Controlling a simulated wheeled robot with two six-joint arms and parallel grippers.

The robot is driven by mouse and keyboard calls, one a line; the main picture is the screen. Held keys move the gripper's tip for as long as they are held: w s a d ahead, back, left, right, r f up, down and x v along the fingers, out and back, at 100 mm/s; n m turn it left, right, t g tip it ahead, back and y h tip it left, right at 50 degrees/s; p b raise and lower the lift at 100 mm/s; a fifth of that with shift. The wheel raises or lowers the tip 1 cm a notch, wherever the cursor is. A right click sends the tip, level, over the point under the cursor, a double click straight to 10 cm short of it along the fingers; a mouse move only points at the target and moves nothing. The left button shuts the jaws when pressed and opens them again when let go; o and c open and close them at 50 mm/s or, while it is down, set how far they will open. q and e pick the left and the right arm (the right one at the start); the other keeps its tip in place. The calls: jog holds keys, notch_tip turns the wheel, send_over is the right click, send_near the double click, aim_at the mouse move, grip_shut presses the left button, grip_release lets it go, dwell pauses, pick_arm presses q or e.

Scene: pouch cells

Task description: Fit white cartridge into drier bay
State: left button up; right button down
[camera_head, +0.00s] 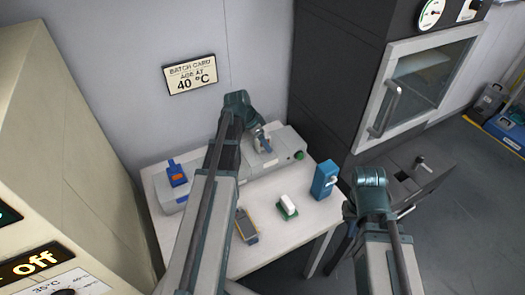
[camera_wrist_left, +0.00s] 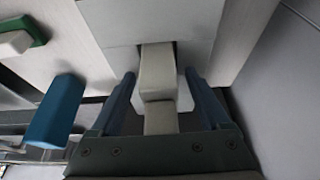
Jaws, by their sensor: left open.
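My left gripper (camera_wrist_left: 158,92) is open, with one blue-grey finger on each side of a pale white block (camera_wrist_left: 158,72), which looks like the white cartridge. The block's far end sits in a dark-edged slot in a grey top surface (camera_wrist_left: 112,22); how deep cannot be seen. In the head view the left gripper (camera_head: 263,141) is over the long grey unit (camera_head: 255,168) on the table, and the bay is mostly hidden there. My right gripper (camera_head: 348,215) is largely hidden by its own arm, to the right of the table; its jaws do not show clearly.
The white table (camera_head: 263,255) also carries a white-and-green block (camera_head: 288,204), a blue box (camera_head: 325,180) and a grey-and-yellow item (camera_head: 246,226). A blue piece (camera_head: 177,174) sits at the unit's left end. A dark cabinet (camera_head: 345,75) stands behind right.

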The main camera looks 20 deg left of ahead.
pick_arm(q)
jog(key=shift+r, duration=0.1)
jog(key=shift+c, duration=0.3)
grip_shut()
notch_tip(320, 180, up, 10)
jog(key=p, duration=1)
